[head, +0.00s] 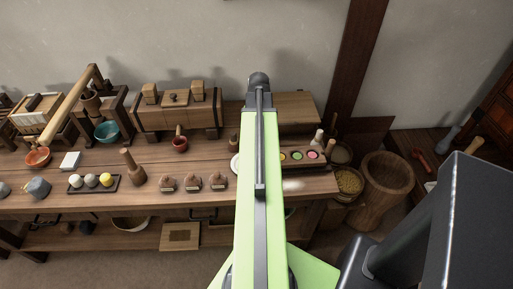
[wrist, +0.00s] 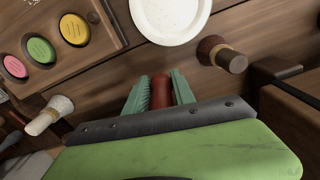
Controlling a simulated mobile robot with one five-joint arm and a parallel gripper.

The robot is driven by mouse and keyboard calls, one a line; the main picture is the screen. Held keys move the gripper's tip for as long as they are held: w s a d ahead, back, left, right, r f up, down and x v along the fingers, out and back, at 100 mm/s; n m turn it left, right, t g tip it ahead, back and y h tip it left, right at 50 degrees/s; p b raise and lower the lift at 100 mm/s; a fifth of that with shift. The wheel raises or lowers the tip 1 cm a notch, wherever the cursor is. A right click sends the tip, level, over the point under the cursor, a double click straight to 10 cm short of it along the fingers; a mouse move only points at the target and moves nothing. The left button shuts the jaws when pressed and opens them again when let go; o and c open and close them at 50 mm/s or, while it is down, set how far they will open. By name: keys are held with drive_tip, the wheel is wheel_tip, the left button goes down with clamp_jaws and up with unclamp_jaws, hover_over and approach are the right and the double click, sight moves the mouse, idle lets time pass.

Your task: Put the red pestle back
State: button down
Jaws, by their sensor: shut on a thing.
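In the wrist view my gripper (wrist: 161,78) has its two teal fingers shut on the red pestle (wrist: 162,93). Only a short red-brown length shows between the fingers; the rest is hidden by the gripper body. A round white dish (wrist: 172,20) lies just beyond the fingertips. In the head view my arm covers the gripper and the pestle. The dish's left edge (head: 234,165) shows beside my arm there. I cannot tell whether the pestle touches anything.
A tray (wrist: 98,50) of pink, yellow and green discs lies left of the dish in the wrist view. A dark-headed brush (wrist: 222,54) stands at right, a pale brush (wrist: 48,116) at lower left. The bench (head: 90,197) holds several tools and bowls; a wooden mortar (head: 385,180) stands right.

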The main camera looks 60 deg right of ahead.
drive_tip(key=shift+w+f, duration=0.15)
drive_tip(key=shift+w, duration=0.15)
wheel_tip(320, 180, down, 4)
drive_tip(key=b, duration=0.4)
drive_tip(key=shift+f, duration=0.2)
drive_tip(key=shift+r, duration=0.25)
drive_tip(key=shift+f, duration=0.2)
drive_tip(key=c, duration=1.1)
unclamp_jaws()
drive_tip(key=shift+o, duration=0.2)
wheel_tip(320, 180, up, 13)
drive_tip(key=p, duration=1.2)
drive_tip(key=shift+f, duration=0.3)
